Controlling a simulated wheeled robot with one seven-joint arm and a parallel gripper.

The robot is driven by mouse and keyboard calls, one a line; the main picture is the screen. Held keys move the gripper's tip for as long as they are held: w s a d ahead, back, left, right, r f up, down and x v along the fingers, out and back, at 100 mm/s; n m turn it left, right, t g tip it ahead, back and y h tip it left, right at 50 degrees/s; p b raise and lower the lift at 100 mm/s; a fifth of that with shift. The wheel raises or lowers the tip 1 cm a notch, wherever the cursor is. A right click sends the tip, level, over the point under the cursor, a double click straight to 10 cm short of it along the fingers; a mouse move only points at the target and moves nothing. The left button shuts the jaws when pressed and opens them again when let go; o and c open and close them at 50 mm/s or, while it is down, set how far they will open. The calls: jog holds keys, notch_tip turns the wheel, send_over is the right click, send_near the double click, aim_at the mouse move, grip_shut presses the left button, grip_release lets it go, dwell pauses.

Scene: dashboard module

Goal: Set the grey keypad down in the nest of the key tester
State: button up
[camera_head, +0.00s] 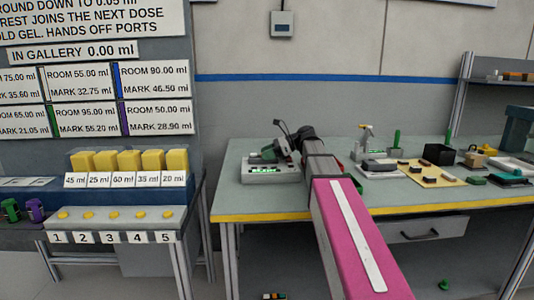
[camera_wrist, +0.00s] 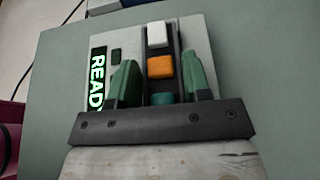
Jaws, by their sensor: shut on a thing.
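The key tester (camera_head: 285,175) is a pale box on the left part of the bench, with a lit green display. In the wrist view the tester (camera_wrist: 103,52) shows beneath my gripper, and its display (camera_wrist: 97,80) reads READY. My gripper (camera_wrist: 160,85) has green fingers, shut on the sides of the grey keypad (camera_wrist: 176,45). The keypad is a dark narrow strip with a white, an orange and a teal key in a row. My gripper (camera_head: 268,152) is over the tester in the head view. The nest is hidden, and I cannot tell whether the keypad touches it.
A separate rack (camera_head: 115,217) with numbered yellow buttons stands at the left. Bare bench top lies around the tester.

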jog(key=shift+f, duration=0.3)
jog(key=o, duration=1.1)
jog(key=shift+c, duration=0.2)
jog(key=shift+d, duration=0.1)
jog(key=v, duration=0.9)
jog(key=shift+w, duration=0.1)
jog(key=shift+v, duration=0.8)
jog(key=shift+s, duration=0.2)
